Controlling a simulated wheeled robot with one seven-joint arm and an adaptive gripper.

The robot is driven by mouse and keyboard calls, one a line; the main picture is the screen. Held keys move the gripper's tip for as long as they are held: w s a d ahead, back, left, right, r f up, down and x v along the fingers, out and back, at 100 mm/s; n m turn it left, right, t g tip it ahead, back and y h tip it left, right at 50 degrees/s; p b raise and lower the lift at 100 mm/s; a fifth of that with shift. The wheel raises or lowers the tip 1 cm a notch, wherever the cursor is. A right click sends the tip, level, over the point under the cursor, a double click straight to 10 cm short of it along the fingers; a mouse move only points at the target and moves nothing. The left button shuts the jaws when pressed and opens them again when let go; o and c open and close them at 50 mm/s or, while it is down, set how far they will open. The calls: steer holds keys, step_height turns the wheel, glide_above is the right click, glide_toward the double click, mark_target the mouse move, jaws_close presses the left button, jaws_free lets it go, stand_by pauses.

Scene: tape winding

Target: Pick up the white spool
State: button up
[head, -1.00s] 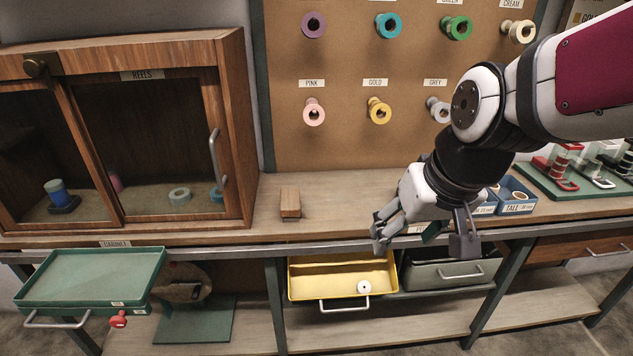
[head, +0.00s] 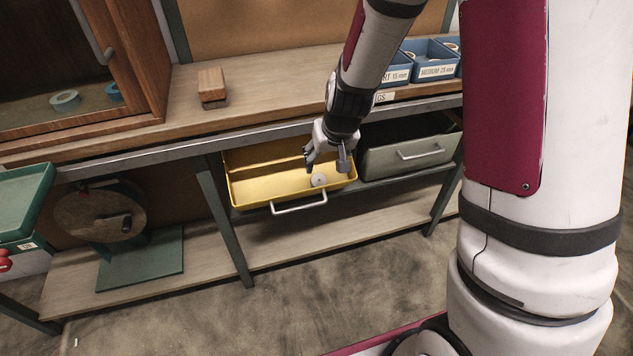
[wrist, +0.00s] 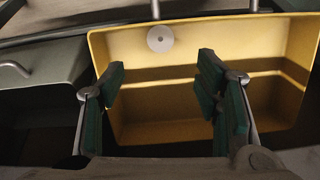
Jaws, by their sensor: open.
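The white spool (head: 319,180) lies in the open yellow drawer (head: 246,191), near its front wall and toward its right side. In the wrist view the white spool (wrist: 160,39) shows as a round disc with a small dark centre hole, close to the drawer's handle-side wall. My gripper (head: 328,166) is over the right part of the drawer, just behind the spool in the head view. In the wrist view my gripper (wrist: 160,95) has its green-padded fingers spread apart with nothing between them. The spool is beyond the fingertips, apart from them.
A grey-green drawer (head: 407,152) stands open beside the yellow one on the right. The workbench edge (head: 245,137) runs above and behind the drawers. A wooden block (head: 212,86) sits on the bench. A green tray (head: 22,200) juts out at the left.

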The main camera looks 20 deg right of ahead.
mark_target(319, 179)
steer(key=b+x, duration=0.3)
steer(key=x, duration=0.8)
steer(key=shift+c, duration=0.6)
steer(key=c, duration=0.8)
